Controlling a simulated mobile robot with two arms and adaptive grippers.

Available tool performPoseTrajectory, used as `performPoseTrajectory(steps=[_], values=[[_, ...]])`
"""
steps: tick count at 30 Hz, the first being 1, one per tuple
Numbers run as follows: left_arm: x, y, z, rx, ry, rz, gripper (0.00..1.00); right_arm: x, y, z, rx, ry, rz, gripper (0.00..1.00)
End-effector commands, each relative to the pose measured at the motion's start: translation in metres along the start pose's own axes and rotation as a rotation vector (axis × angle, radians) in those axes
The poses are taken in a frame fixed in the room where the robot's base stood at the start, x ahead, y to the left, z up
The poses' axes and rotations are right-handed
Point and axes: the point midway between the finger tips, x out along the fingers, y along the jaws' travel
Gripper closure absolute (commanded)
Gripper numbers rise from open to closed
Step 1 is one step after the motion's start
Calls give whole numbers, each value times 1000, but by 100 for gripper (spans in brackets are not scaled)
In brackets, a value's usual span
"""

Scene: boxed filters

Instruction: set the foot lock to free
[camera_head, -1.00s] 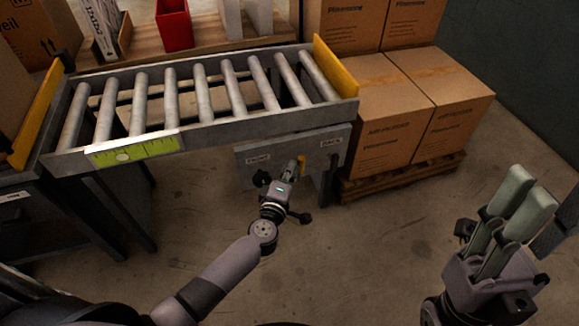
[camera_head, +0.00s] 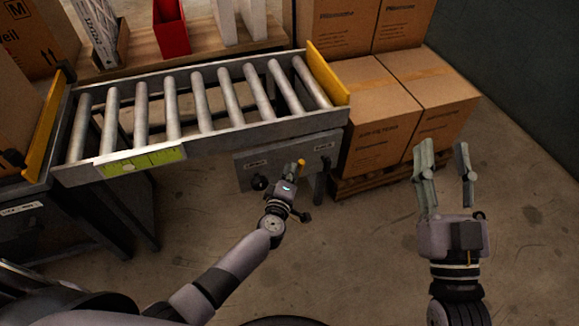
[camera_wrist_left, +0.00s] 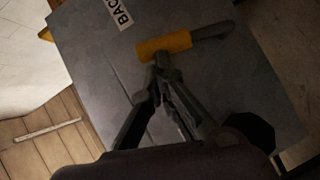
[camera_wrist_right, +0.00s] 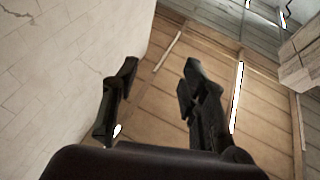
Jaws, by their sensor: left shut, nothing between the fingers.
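A grey panel (camera_head: 245,178) hangs under the roller conveyor and carries a small white label at each side. A lever with a yellow grip (camera_head: 301,163) sits on it. In the left wrist view the yellow grip (camera_wrist_left: 165,46) lies on a dark lever near a label partly reading "BAC". My left gripper (camera_head: 294,171) is at the lever; its fingertips (camera_wrist_left: 160,62) are shut and empty, against or just beside the yellow grip; contact cannot be told. My right gripper (camera_head: 445,160) is open and empty, well right of the panel; its fingers also show in the right wrist view (camera_wrist_right: 160,75).
The conveyor (camera_head: 240,130) with metal rollers and yellow end stops stands above the panel. Stacked cartons (camera_head: 375,120) on a pallet (camera_head: 350,187) stand right of it. A red bin (camera_head: 171,28) is on the shelf behind. The floor in front is clear.

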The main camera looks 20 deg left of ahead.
Motion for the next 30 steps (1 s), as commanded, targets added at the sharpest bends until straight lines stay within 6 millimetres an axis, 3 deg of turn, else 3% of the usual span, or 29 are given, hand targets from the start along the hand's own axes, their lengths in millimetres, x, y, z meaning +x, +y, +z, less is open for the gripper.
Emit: performPoseTrajectory(steps=[8,15,22,30], values=[[2,6,3,45,1,-31,100,-22,11,72,-12,-436,24,60],[5,8,6,85,1,-58,100,-67,20,119,-16,-782,45,60],[8,10,10,125,1,-86,100,-122,27,146,-14,-1087,67,60],[10,11,15,177,1,-120,100,-188,31,154,-7,-1396,89,60]])
